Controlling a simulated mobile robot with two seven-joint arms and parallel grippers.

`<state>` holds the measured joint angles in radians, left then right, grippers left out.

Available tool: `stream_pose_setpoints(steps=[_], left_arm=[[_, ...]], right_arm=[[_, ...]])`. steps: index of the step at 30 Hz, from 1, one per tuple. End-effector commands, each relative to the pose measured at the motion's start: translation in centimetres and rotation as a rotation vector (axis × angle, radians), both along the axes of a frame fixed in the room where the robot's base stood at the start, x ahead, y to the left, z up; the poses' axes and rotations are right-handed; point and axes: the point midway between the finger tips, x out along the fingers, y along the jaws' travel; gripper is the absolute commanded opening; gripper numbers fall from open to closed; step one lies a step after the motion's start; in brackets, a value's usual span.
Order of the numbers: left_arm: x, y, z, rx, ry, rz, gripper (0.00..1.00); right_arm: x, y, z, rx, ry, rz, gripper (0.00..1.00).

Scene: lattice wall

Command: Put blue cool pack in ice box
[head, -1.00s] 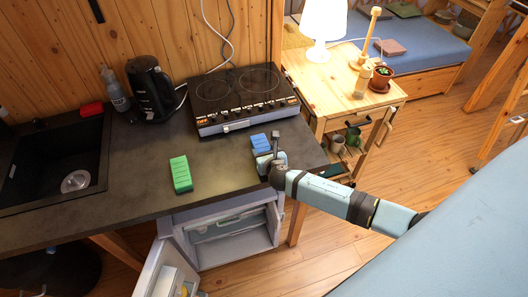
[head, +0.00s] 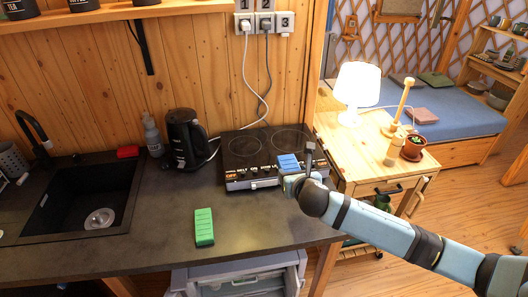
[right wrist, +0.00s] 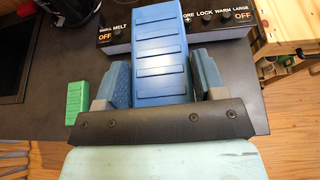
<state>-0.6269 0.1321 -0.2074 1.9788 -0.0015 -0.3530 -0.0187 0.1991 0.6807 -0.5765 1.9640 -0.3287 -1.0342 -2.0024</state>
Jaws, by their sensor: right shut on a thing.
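The blue cool pack (head: 288,162) is a ribbed block. My right gripper (head: 291,175) is shut on it in front of the cooktop. In the right wrist view the pack (right wrist: 160,45) stands between the two fingers (right wrist: 162,80) and appears raised off the counter. The open grey box with a drawer (head: 245,283) under the counter seems to be the ice box; its lower part is cut off by the frame. A green cool pack (head: 204,227) lies on the counter, left of my right gripper. My left gripper is out of view.
The cooktop (head: 262,150) is at the back of the dark counter (head: 150,235), with a black kettle (head: 184,138) and the sink (head: 85,205) to its left. A wooden side table (head: 355,160) with a lamp (head: 357,88) stands right. The counter around the green pack is clear.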

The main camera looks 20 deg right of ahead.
Motion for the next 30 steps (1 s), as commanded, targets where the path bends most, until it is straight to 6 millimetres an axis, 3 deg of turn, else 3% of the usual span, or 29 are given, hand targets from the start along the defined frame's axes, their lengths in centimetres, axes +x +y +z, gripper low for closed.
stream_pose_setpoints(steps=[6, 12, 30], left_arm=[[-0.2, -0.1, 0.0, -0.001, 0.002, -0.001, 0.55], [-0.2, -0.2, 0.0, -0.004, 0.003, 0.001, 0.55], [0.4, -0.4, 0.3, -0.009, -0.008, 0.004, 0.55]], right_arm=[[-6.1, 5.3, 1.1, 0.001, 0.006, 0.127, 0.3], [-10.1, 8.2, 2.4, 0.003, 0.001, 0.204, 0.3], [-10.6, 8.6, 2.8, -0.001, -0.003, 0.218, 0.3]])
